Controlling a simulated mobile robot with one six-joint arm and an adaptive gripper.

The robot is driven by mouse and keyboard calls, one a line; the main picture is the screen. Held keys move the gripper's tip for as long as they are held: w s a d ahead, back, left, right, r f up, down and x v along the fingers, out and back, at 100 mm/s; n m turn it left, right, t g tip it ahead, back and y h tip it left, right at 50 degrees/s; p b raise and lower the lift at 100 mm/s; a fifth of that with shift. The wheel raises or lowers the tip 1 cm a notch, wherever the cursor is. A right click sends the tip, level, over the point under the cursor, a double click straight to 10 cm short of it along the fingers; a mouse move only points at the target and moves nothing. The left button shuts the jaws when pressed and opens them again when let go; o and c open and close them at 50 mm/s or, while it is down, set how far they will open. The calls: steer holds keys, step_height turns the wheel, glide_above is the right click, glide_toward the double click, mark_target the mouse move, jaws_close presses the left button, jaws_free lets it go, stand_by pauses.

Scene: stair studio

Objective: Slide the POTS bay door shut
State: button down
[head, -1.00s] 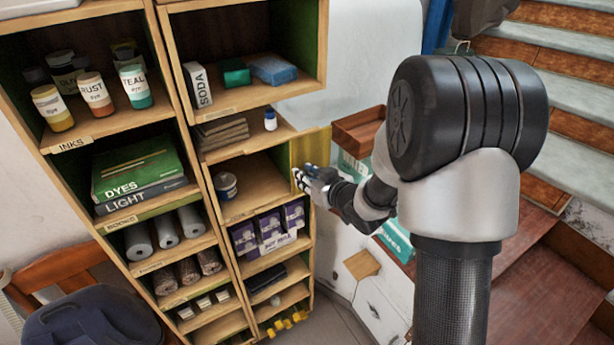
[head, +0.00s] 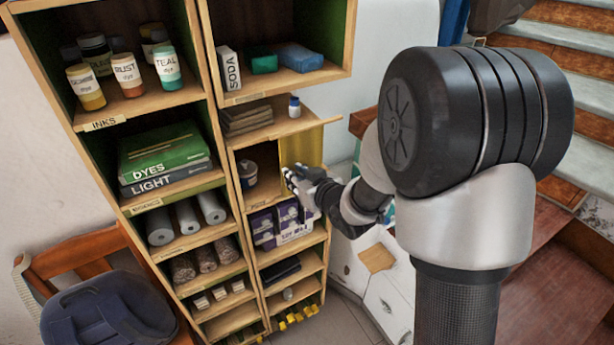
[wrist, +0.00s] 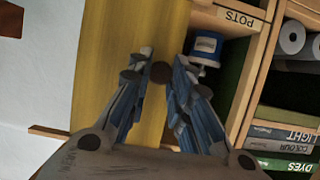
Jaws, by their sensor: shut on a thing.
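The POTS bay door is a yellow panel (head: 303,148) in the right column of the shelf unit. It covers the right part of its bay, and the left part of the opening shows. A white and blue tin (head: 247,175) stands in that open part; the tin also shows in the wrist view (wrist: 207,46). The POTS label (wrist: 238,17) appears upside down there. My gripper (head: 290,178) is at the front of the door. In the wrist view, its fingers (wrist: 161,75) are shut on a dark round knob (wrist: 161,72) on the yellow door (wrist: 105,55).
Purple boxes (head: 285,224) sit just below the bay. A small white bottle (head: 294,107) and a brown stack (head: 245,118) stand on the shelf above. A chair (head: 75,255) is at lower left. Stairs (head: 590,95) and white drawers (head: 390,300) lie to the right.

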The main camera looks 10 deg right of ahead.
steer(key=shift+a, duration=0.2)
steer(key=c, duration=1.5)
jaws_free()
steer(key=shift+o, duration=0.2)
steer(key=shift+s+r, duration=0.1)
steer(key=shift+s, duration=0.05)
steer(key=v, duration=0.7)
steer(key=shift+s, duration=0.2)
steer(key=shift+d+r, duration=0.1)
